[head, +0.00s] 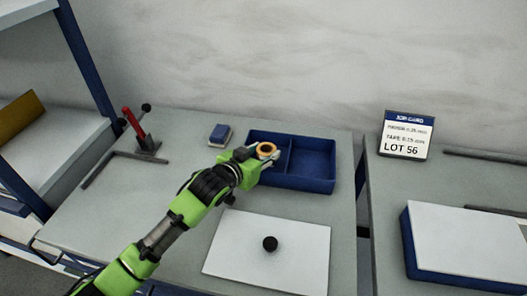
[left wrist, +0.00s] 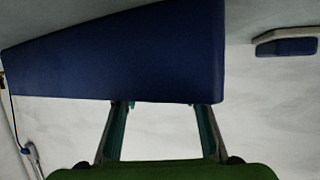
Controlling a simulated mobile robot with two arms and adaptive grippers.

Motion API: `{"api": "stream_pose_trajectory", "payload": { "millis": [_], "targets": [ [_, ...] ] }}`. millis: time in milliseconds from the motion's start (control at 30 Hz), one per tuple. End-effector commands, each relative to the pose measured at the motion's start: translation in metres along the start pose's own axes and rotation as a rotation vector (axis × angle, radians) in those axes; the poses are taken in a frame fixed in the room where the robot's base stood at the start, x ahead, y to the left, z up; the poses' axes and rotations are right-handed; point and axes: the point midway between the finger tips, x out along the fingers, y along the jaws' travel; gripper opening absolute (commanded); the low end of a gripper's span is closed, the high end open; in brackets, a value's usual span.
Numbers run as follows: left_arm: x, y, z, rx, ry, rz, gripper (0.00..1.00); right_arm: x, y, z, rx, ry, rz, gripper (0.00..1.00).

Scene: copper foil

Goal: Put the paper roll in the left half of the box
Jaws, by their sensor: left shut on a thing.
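The blue box (head: 313,185) stands on the grey table, with a divider splitting it into a left and a right half. My left gripper (head: 265,155) is at the left half of the box, reaching in from the front left. The arm hides part of the left half, so I cannot tell whether the roll touches the floor. The right half looks empty. In the left wrist view the fingers (left wrist: 161,112) stand before a blue wall of the box (left wrist: 120,55); the roll is not distinguishable there.
A small blue block (head: 220,134) lies left of the box. A red-handled tool (head: 138,132) and a dark angled bar (head: 115,158) are further left. A white board (head: 235,250) with a black knob (head: 270,243) lies in front. A job card (head: 405,135) stands on the right table.

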Motion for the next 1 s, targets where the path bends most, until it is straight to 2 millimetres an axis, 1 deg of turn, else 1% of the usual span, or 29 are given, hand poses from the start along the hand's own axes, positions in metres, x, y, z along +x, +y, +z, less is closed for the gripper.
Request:
{"api": "stream_pose_trajectory", "payload": {
  "millis": [133,600,633,667,900,1000],
  "targets": [
    [0.0,0.0,0.0,0.0,0.0,0.0,0.18,0.0,0.0,0.001,0.0,-0.001,0.0,0.4],
    [0.004,0.0,0.011,0.0,0.0,0.0,0.18,0.003,0.002,0.001,-0.001,-0.002,0.002,0.4],
    [0.004,0.0,0.011,0.0,-0.001,0.0,0.41,0.003,0.002,0.001,-0.001,-0.002,0.003,0.4],
    [0.004,0.0,0.012,-0.001,-0.001,0.0,0.46,0.003,0.003,0.002,-0.001,-0.002,0.003,0.4],
    [0.005,0.0,0.013,-0.002,-0.005,0.0,0.46,0.003,0.005,0.002,-0.001,-0.002,0.006,0.4],
    [0.003,0.0,0.009,-0.001,-0.005,0.0,0.46,0.001,0.005,0.002,-0.001,-0.002,0.006,0.4]
  ]
}}
